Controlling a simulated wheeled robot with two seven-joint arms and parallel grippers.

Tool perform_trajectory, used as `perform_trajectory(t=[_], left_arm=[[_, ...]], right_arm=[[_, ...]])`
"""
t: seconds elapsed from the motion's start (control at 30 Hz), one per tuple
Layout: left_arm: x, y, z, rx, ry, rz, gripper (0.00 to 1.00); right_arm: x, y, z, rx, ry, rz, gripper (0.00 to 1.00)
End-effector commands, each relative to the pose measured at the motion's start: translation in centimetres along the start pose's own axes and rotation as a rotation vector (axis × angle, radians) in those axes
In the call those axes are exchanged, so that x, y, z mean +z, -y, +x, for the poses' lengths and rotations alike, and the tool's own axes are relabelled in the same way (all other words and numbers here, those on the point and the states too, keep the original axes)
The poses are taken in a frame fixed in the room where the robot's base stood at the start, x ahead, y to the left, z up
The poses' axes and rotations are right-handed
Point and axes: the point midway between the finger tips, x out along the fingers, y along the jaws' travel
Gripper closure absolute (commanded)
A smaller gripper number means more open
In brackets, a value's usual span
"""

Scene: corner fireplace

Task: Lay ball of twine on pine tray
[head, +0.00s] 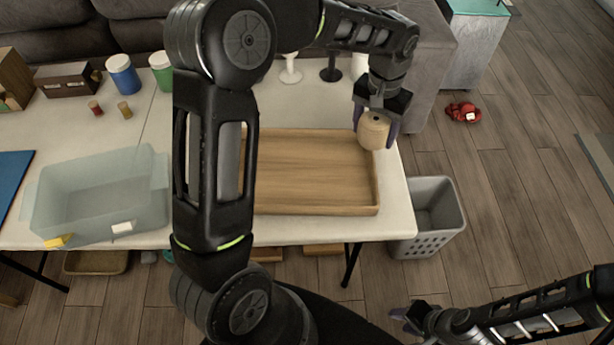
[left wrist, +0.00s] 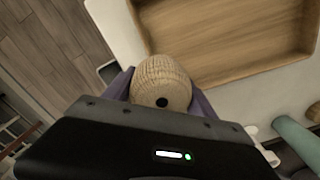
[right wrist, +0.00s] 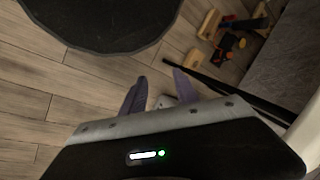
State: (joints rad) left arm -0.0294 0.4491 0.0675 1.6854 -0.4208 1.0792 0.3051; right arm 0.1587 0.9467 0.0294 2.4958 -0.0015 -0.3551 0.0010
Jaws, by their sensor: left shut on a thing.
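The ball of twine (head: 373,130) is tan, and my left gripper (head: 376,128) is shut on it near the table's right edge. The twine also shows between the fingers in the left wrist view (left wrist: 162,84). The pine tray (head: 310,207) is a light wooden tray with a low rim on the white table, and its inside looks empty. The twine is by the tray's right rim; I cannot tell its exact height. My arm hides the tray's left part. My right gripper (head: 415,316) is low at the bottom right, off the table; its fingers are apart and empty in the right wrist view (right wrist: 154,93).
A clear plastic bin (head: 97,198) stands on the table's left part. A grey basket (head: 433,217) stands on the floor right of the table.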

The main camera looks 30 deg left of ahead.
Motion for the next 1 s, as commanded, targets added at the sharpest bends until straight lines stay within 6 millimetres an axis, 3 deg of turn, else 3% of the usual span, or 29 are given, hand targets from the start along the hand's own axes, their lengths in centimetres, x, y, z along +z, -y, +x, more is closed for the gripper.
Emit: perform_trajectory(t=[0.27, 0.43, 0.53, 0.67, 1.0], left_arm=[[0.0, 0.0, 0.0, 0.000, 0.000, 0.000, 0.78], [0.2, 0.4, 0.0, -0.003, 0.001, -0.044, 0.78], [0.8, 1.6, 0.1, -0.010, 0.003, -0.160, 0.78], [2.4, 4.0, 0.2, -0.026, 0.010, -0.434, 0.78], [8.5, 10.9, 0.8, -0.073, 0.022, -1.392, 0.78]], right_arm=[[0.0, 0.0, 0.0, 0.000, -0.001, 0.000, 0.64], [-0.1, 0.0, 0.1, 0.000, -0.001, 0.000, 0.50], [-0.1, -0.1, 0.3, 0.000, -0.001, 0.000, 0.42], [-0.1, -0.3, 0.7, 0.000, -0.001, 0.000, 0.42], [-0.1, -0.7, 1.7, 0.000, -0.002, 0.000, 0.42]])
